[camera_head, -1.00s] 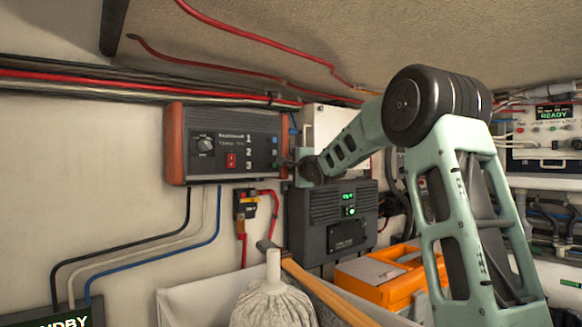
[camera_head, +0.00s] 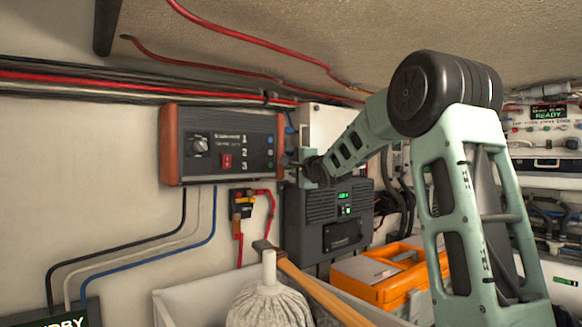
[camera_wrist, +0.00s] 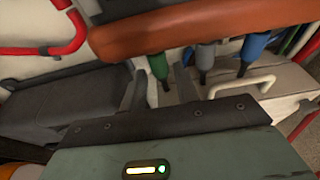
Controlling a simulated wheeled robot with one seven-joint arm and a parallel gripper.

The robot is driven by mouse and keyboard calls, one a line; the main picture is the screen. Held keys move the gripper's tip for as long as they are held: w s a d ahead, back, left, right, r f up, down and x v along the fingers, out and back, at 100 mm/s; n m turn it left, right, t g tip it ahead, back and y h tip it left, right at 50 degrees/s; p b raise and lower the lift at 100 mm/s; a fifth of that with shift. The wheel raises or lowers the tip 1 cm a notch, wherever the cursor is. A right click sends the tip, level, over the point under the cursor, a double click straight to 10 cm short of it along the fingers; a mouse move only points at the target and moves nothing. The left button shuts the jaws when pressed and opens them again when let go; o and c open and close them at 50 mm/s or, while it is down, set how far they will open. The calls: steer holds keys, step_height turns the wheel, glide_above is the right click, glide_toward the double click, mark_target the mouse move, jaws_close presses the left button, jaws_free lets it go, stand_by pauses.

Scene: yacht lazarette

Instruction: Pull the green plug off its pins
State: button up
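The green plug (camera_wrist: 158,64) shows in the wrist view, hanging at the brown end panel of the control box (camera_wrist: 195,25). Its lower end and cable run down between my fingers. My gripper (camera_wrist: 160,88) is open, with one finger left of the plug and the other right of it, and gaps show beside the plug. In the head view my gripper (camera_head: 300,167) is at the right end of the control box (camera_head: 222,145). The green plug cannot be made out there, and its pins are hidden.
A grey-blue plug (camera_wrist: 205,54) and a blue plug (camera_wrist: 254,46) hang right of the green one. A dark grey unit (camera_head: 328,218) sits below my gripper in the head view.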

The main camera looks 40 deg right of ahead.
steer(key=shift+d+p+v, duration=0.2)
steer(key=shift+p+v, duration=0.1)
steer(key=shift+v, duration=0.55)
steer(key=shift+d+p+v, duration=0.2)
steer(key=shift+p+v, duration=0.1)
steer(key=shift+v, duration=0.55)
steer(key=shift+d+p+v, duration=0.2)
steer(key=shift+p+v, duration=0.1)
steer(key=shift+v, duration=0.6)
steer(key=shift+s, duration=0.2)
